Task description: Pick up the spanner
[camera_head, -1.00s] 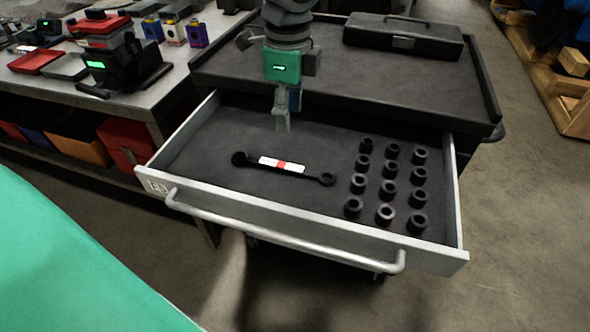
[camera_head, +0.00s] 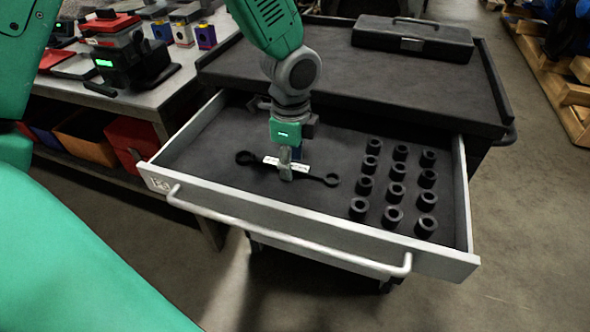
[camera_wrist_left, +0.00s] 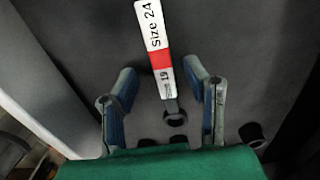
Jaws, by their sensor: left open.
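The black spanner (camera_head: 312,177) with a white and red label lies in the open drawer. In the left wrist view the label (camera_wrist_left: 157,40) reads "Size 24" and "19", and the ring end (camera_wrist_left: 175,116) shows below it. My left gripper (camera_head: 287,176) is over the spanner's middle in the head view and hides part of it. Its two fingers (camera_wrist_left: 163,95) stand apart on either side of the spanner's handle in the left wrist view, with nothing gripped. I cannot tell how far the fingertips are above the drawer floor. My right gripper is not in view.
The open drawer (camera_head: 320,232) has a front wall and a long handle. Several black sockets (camera_head: 396,192) stand in rows right of the spanner. A black toolbox (camera_head: 413,38) is on the cabinet top behind. A workbench (camera_head: 150,98) with devices stands at the left.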

